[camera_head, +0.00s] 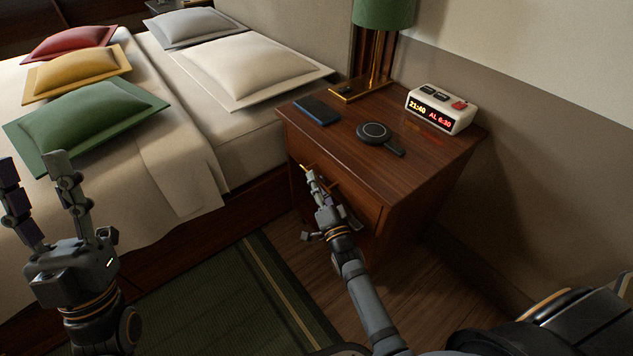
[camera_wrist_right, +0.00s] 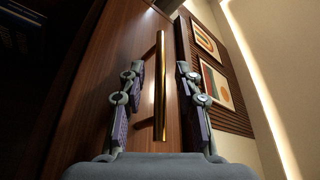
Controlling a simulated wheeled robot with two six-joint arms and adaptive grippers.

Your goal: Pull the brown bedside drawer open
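The brown bedside drawer (camera_head: 358,206) is the front of a wooden nightstand (camera_head: 445,150) beside the bed. It looks shut. Its slim brass handle (camera_wrist_right: 160,85) stands between the fingers of my right gripper (camera_wrist_right: 160,100) in the right wrist view, with a gap on both sides. My right gripper is open, and in the head view (camera_head: 317,180) it is at the drawer front, partly covering the handle. My left gripper (camera_head: 38,180) is open and empty at the left, with its fingers pointing up, in front of the bed.
The bed (camera_head: 255,130) stands at the left. A green rug (camera_head: 215,305) and wooden floor lie in front.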

